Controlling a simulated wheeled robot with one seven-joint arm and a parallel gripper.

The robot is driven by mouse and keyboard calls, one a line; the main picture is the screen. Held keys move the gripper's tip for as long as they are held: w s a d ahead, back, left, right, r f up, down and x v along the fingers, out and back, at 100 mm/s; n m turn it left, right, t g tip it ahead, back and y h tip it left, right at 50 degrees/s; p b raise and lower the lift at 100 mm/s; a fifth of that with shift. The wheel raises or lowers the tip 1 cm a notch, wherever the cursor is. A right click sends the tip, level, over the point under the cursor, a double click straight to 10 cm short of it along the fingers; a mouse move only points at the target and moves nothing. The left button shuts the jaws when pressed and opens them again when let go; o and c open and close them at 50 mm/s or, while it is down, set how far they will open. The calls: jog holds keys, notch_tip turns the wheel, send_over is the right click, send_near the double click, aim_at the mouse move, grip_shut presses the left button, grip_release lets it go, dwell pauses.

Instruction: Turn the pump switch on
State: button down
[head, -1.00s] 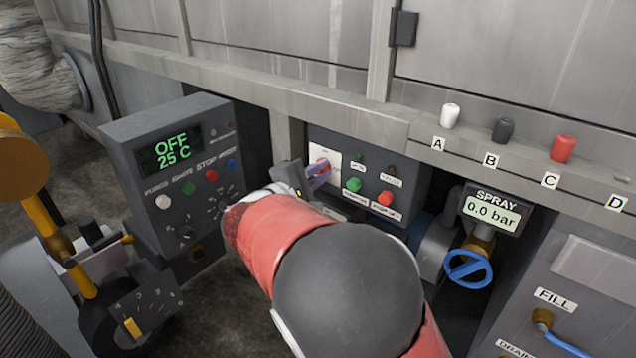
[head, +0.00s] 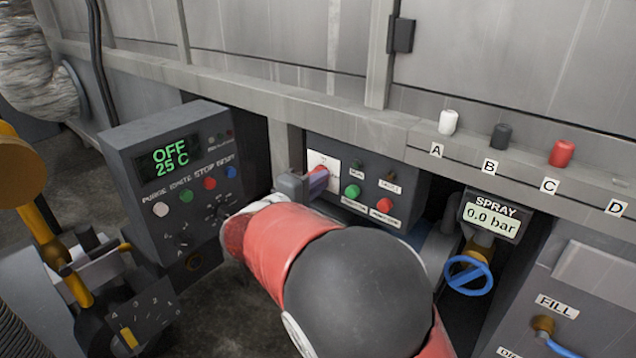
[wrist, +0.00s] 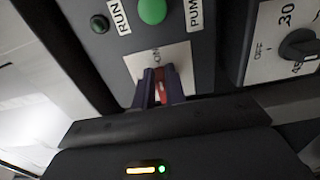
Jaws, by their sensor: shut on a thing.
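The pump switch (wrist: 162,92) is a small red handle on a white plate (wrist: 178,58) in the wrist view. In the head view its white plate (head: 326,162) is at the left end of the dark pump panel, with a bit of red showing. My gripper (wrist: 160,88) has its two purple-grey fingers shut on the red handle, one on each side. In the head view my gripper (head: 316,182) reaches the plate from the lower left. The fingers cover most of the handle, so its exact angle is hard to tell.
Green (head: 352,192) and red (head: 384,206) buttons sit right of the switch. A grey control box (head: 180,185) reading "OFF 25 C" stands close on the left. A spray display (head: 491,215) and blue valve wheel (head: 468,272) are at the right. A ledge runs above.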

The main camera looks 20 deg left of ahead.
jog(key=c, duration=1.4)
grip_release()
jog(key=shift+c, duration=0.2)
jog(key=v, duration=0.7)
jog(key=shift+s+p, duration=0.3)
jog(key=shift+s, duration=0.1)
jog(key=shift+s+a, duration=0.1)
jog(key=shift+a, duration=0.1)
